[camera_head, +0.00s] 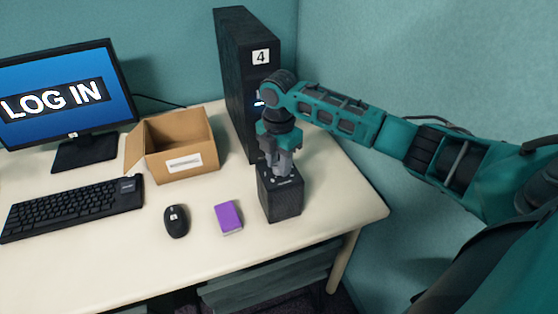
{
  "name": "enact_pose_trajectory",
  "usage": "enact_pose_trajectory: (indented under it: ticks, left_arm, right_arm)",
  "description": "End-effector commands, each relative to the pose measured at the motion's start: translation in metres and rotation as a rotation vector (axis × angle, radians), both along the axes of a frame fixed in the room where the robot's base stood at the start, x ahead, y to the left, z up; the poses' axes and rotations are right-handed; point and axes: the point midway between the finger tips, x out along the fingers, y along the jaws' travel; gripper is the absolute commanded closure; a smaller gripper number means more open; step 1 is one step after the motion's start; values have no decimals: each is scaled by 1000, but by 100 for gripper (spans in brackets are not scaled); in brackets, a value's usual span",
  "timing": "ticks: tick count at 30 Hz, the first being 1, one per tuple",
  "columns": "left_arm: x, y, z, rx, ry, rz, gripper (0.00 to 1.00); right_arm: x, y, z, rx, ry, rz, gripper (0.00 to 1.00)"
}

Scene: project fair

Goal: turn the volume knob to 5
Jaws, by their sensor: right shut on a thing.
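A small black speaker-like box (281,201) stands on the desk near its right end. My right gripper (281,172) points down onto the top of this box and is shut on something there. The gripper covers that spot, so the volume knob and its setting are hidden. Small pale marks show on the box's top around the fingers, too small to read. My left gripper is not in view.
A purple block (228,217) and a black mouse (176,221) lie left of the box. A keyboard (70,208), a monitor (60,95) and an open cardboard box (183,165) are farther left. A black computer tower (237,80) stands behind. The desk's (345,203) right corner is clear.

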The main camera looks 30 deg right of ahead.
Motion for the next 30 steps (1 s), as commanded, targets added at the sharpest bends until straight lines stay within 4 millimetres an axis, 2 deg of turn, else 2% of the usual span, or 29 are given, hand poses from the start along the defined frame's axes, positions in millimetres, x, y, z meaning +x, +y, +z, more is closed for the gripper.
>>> enact_pose_trajectory:
  ticks: [30]
  left_arm:
    - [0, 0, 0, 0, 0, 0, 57]
  right_arm:
    - [1, -1, 1, -1, -3, -967, 97]
